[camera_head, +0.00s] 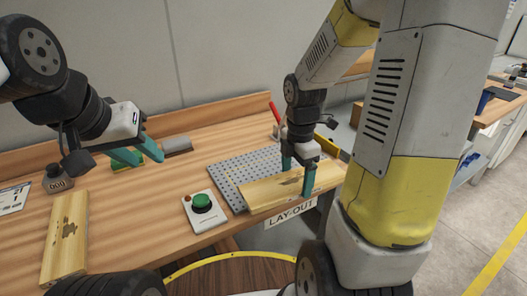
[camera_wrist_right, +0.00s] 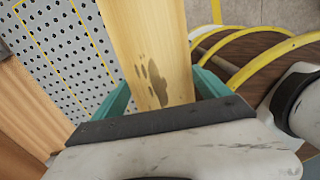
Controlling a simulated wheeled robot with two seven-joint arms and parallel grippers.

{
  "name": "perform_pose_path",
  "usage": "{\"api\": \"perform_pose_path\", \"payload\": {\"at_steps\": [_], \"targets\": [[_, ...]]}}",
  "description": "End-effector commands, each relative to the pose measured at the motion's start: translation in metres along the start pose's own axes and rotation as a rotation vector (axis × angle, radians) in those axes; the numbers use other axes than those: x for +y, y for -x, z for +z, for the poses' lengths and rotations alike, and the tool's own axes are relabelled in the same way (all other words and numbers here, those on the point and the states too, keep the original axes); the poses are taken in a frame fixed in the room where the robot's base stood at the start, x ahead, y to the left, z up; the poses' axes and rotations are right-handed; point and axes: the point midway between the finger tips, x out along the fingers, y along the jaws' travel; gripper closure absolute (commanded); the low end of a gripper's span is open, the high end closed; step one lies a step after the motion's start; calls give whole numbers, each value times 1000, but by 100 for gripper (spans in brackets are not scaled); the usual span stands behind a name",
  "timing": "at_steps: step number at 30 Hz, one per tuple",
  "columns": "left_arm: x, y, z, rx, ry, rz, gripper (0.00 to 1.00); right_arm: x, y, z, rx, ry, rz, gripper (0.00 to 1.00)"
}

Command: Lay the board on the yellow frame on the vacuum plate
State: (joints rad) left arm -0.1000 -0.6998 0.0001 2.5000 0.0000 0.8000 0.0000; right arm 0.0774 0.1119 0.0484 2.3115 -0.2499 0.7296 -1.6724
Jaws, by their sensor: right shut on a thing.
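My right gripper (camera_head: 297,182) is shut on a pale wooden board (camera_head: 261,195) with dark stains, its teal fingers on either side. The board also shows between the fingers in the right wrist view (camera_wrist_right: 150,50). It is over the front part of the grey perforated vacuum plate (camera_head: 228,172); I cannot tell whether it touches. In the right wrist view the plate (camera_wrist_right: 62,75) lies left of the board, with thin yellow frame lines (camera_wrist_right: 37,50) on it. The board hides part of the frame. My left gripper (camera_head: 137,155) is open at the back left, away from the plate.
A second stained board (camera_head: 66,236) lies at the table's left. A green-button box (camera_head: 202,210) stands left of the plate. A grey block (camera_head: 177,146) and a small dark weight (camera_head: 57,180) are farther back. A "LAY-OUT" label (camera_head: 291,211) marks the front edge.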

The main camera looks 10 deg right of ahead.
Motion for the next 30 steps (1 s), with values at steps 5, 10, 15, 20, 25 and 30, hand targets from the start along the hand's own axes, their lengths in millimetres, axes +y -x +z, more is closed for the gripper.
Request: {"api": "perform_pose_path", "payload": {"at_steps": [5, 10, 15, 20, 25, 30], "targets": [[0, 0, 0, 0, 0, 0, 64, 0, 0, 0, 0, 87, 0, 66], [0, 0, 0, 0, 0, 0, 64, 38, -4, 3, 1, 94, 0, 66], [0, 0, 0, 0, 0, 0, 64, 84, -9, 7, 1, 92, 0, 66], [0, 0, 0, 0, 0, 0, 64, 122, -12, 11, 1, 91, 1, 66], [0, 0, 0, 0, 0, 0, 64, 142, -13, 13, 0, 90, 2, 66], [0, 0, 0, 0, 0, 0, 64, 154, -14, 14, 0, 90, 1, 66]]}}
